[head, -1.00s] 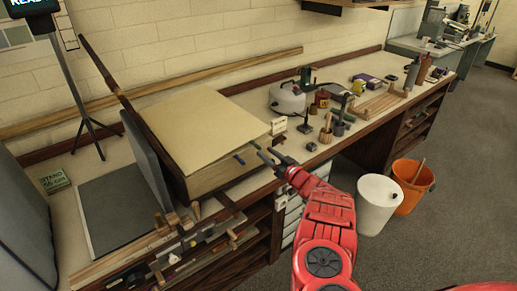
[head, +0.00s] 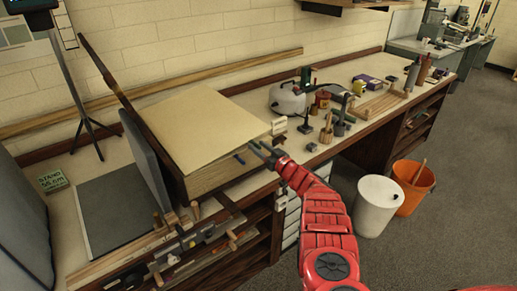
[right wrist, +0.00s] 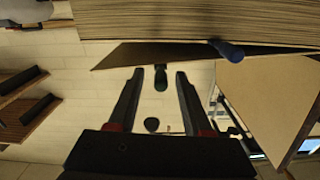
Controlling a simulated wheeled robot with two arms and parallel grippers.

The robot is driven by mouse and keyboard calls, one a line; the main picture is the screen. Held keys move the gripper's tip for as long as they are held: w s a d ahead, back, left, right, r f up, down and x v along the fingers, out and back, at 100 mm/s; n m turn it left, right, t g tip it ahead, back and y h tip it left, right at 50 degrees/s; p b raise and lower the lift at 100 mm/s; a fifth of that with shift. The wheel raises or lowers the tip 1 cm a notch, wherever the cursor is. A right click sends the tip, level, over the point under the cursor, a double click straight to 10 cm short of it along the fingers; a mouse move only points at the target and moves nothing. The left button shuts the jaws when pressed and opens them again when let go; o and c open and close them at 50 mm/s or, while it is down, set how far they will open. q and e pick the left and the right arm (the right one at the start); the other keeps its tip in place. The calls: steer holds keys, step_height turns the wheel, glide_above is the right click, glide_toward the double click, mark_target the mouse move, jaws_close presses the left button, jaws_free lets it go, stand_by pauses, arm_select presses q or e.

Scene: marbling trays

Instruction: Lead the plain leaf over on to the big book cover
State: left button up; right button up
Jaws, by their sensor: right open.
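The big book lies open on the bench, a thick page block (head: 215,178) with its cover (head: 112,88) standing tilted up at the left. The plain leaf (head: 200,125) is the cream top sheet. Its near right corner looks slightly raised. In the right wrist view a leaf edge (right wrist: 195,52) stands off the page block (right wrist: 180,20), and the cover's tan inner face (right wrist: 265,95) shows at right. My right gripper (head: 260,147) is open and empty by that corner, apart from the leaf. A dark green peg (right wrist: 160,77) shows between its fingers. My left gripper is not seen.
A blue peg (head: 240,158) sticks out of the page edge, also in the right wrist view (right wrist: 232,50). A grey board (head: 148,160) leans beside the cover. White (head: 378,205) and orange (head: 413,185) bins stand on the floor.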

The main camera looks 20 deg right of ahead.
steer(key=shift+w+a, duration=0.15)
steer(key=shift+w, duration=0.1)
jaws_close()
stand_by(0.3)
stand_by(1.1)
